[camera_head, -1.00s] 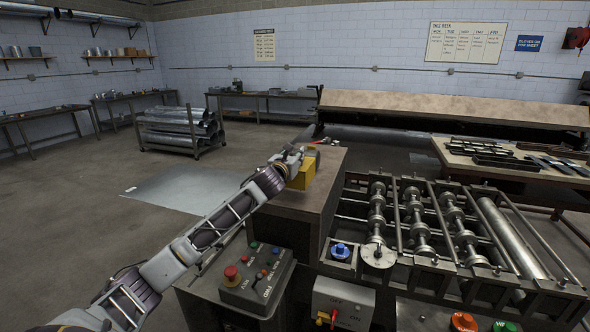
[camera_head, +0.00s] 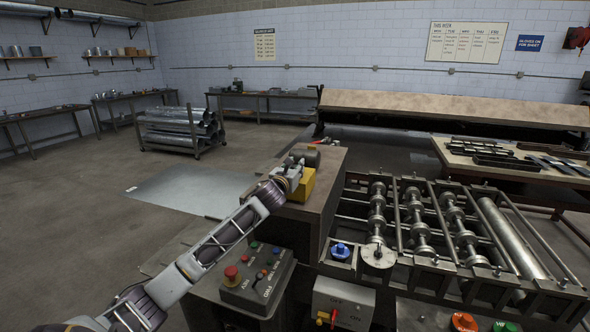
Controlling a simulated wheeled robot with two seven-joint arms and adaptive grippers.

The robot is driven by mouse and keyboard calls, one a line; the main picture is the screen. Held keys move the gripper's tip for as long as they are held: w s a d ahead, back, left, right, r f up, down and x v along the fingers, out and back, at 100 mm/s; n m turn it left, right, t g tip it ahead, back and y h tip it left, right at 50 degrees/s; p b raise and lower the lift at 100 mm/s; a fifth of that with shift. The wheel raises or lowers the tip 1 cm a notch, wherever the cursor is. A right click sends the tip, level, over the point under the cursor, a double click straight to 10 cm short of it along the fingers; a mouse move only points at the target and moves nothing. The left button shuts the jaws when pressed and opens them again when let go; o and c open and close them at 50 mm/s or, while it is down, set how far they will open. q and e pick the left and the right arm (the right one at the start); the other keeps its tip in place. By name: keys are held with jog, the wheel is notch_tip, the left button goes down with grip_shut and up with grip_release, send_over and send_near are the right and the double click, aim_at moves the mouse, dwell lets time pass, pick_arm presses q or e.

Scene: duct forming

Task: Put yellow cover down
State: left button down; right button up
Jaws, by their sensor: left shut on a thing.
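The yellow cover (camera_head: 302,189) is a small yellow block-like piece at the top of the brown machine housing (camera_head: 318,206), near its left edge. My left gripper (camera_head: 294,172) is at the cover's upper left side and is shut on it. The fingertips are small and partly hidden against the cover. I cannot tell whether the cover's underside touches the housing top. A dark grey cylinder (camera_head: 306,158) lies on the housing just behind the cover. My right gripper is not in view.
A control box with a red button (camera_head: 231,272) stands below my left arm. The roller machine (camera_head: 420,225) fills the right front. A table with dark bars (camera_head: 500,158) stands behind it.

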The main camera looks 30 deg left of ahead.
pick_arm(q)
jog(key=shift+f, duration=0.25)
jog(key=c, duration=1.2)
grip_release()
jog(key=shift+f, duration=0.15)
jog(key=shift+o, duration=0.2)
jog(key=shift+s, duration=0.15)
jog(key=b+v, duration=0.2)
jog(key=v, duration=0.9)
jog(key=shift+s+d, duration=0.2)
jog(key=shift+s, duration=0.15)
